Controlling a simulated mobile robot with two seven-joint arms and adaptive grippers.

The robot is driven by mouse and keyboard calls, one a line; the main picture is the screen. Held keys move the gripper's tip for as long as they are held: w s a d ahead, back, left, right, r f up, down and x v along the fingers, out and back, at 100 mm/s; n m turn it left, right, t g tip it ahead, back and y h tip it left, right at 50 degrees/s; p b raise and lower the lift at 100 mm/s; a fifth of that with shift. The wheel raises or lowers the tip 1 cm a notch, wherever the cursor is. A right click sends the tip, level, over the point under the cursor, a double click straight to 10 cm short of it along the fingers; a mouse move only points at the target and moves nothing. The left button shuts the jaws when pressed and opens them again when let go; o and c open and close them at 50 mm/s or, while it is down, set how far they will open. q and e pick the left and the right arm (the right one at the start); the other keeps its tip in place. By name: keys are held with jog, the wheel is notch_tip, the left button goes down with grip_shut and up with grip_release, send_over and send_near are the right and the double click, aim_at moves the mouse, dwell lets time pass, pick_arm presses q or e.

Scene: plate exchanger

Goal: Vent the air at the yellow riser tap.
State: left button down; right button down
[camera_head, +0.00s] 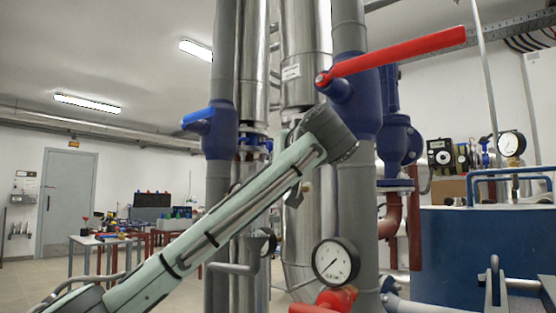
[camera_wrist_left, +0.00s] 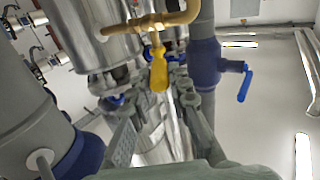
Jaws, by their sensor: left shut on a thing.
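The yellow tap handle (camera_wrist_left: 158,74) hangs down from a curved brass pipe (camera_wrist_left: 182,18) in the left wrist view. My left gripper (camera_wrist_left: 149,86) has its fingers on either side of the handle's lower end and is shut on it. The exact contact is hard to make out. In the head view my left arm reaches up from lower left to the grey pipe with the red lever. The gripper and the yellow tap are hidden there behind the arm and pipes. My right gripper is in neither view.
A red lever (camera_head: 398,57) sticks out right from a blue valve just above my wrist. A blue lever (camera_head: 197,117) is on the left pipe. A pressure gauge (camera_head: 336,262) sits below the wrist. A blue tank (camera_head: 465,255) stands at right. Tall pipes crowd the middle.

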pick_arm(q)
jog(key=shift+d, duration=0.1)
dwell(0.3)
jog(key=c, duration=1.4)
grip_release()
jog(key=shift+w, duration=0.1)
jog(key=s, duration=0.4)
jog(key=s+d, duration=0.1)
jog(key=s, duration=0.3)
jog(key=s+d, duration=0.1)
jog(key=s, duration=0.3)
jog(key=shift+d, duration=0.1)
